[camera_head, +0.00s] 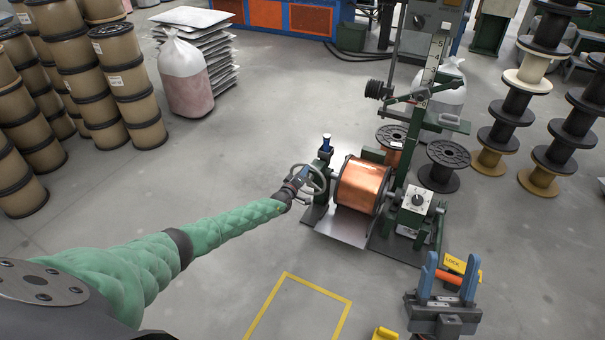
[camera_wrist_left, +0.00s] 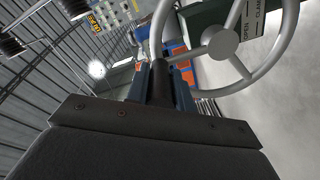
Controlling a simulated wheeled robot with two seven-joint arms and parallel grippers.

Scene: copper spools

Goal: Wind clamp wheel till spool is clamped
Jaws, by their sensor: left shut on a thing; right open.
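The clamp wheel (camera_head: 322,178) is a grey spoked handwheel on the left side of the green winding machine. It fills the top of the left wrist view (camera_wrist_left: 222,42). My left gripper (camera_head: 300,178) is at the wheel's near left rim. In the left wrist view its blue fingers (camera_wrist_left: 162,82) are shut on the wheel's dark handle (camera_wrist_left: 160,88). A copper-wound spool (camera_head: 362,185) sits in the machine right of the wheel; whether it is clamped I cannot tell. My right gripper (camera_head: 449,268) is open and empty at the lower right, away from the machine.
An OPEN/CLAMP label (camera_wrist_left: 254,22) is beside the wheel. A grey control box with a dial (camera_head: 417,198) stands right of the spool. A yellow LOCK part with an orange handle (camera_head: 455,268) shows behind my right gripper. Empty black spools (camera_head: 443,165) stand behind. Floor at front left is clear.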

